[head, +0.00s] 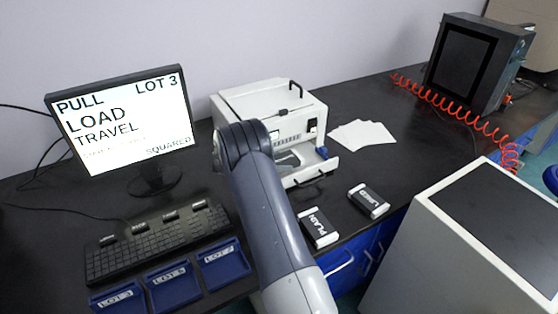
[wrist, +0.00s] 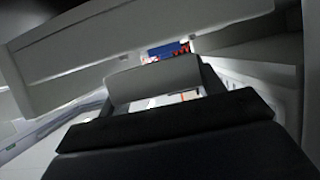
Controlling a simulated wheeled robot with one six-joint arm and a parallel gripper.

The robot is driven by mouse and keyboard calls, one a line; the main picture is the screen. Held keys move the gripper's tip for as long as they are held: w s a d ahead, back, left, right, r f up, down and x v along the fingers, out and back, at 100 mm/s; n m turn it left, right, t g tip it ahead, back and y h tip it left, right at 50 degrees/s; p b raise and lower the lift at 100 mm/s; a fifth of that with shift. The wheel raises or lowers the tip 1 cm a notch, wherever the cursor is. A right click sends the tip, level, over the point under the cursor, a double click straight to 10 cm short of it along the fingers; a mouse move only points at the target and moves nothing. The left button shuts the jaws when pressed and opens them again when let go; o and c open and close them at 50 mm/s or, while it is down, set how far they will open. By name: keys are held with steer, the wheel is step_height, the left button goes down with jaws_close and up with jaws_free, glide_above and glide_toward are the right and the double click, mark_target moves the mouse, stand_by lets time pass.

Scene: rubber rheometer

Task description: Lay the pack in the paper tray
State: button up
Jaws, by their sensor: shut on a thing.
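Two packs with dark wrappers and white ends lie on the black bench: one marked PLAIN (head: 319,228) and one marked LINED (head: 369,201), upside down in the picture. The white printer (head: 275,108) stands behind them. Its low tray part (head: 312,174) juts out at the front, with a dark handle on its face. My arm hides part of the printer and tray. My gripper (wrist: 155,82) shows in the wrist view as dark fingers shut on a light grey piece (wrist: 152,76). I cannot tell what this piece belongs to. Pale panels are close around it.
A monitor (head: 125,115), a keyboard (head: 160,240) and blue lot trays (head: 222,265) are on the left. Loose white sheets (head: 361,134) lie right of the printer. A dark machine (head: 470,62) with a red coiled hose stands back right. A grey cabinet (head: 470,235) fills the front right.

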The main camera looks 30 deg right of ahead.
steer(key=shift+f, duration=0.45)
steer(key=o, duration=1.1)
steer(key=shift+o, duration=0.2)
steer(key=shift+s+r+p, duration=0.25)
steer(key=shift+r+p, duration=0.2)
steer(key=shift+r, duration=0.1)
steer(key=shift+s+r+p, duration=0.25)
steer(key=shift+r+p, duration=0.15)
steer(key=shift+r, duration=0.15)
steer(key=s+r+p, duration=0.2)
steer(key=r, duration=0.1)
steer(key=s+r+p, duration=0.1)
steer(key=p, duration=0.1)
steer(key=shift+a+r, duration=0.1)
steer(key=shift+r, duration=0.3)
steer(key=shift+f, duration=0.1)
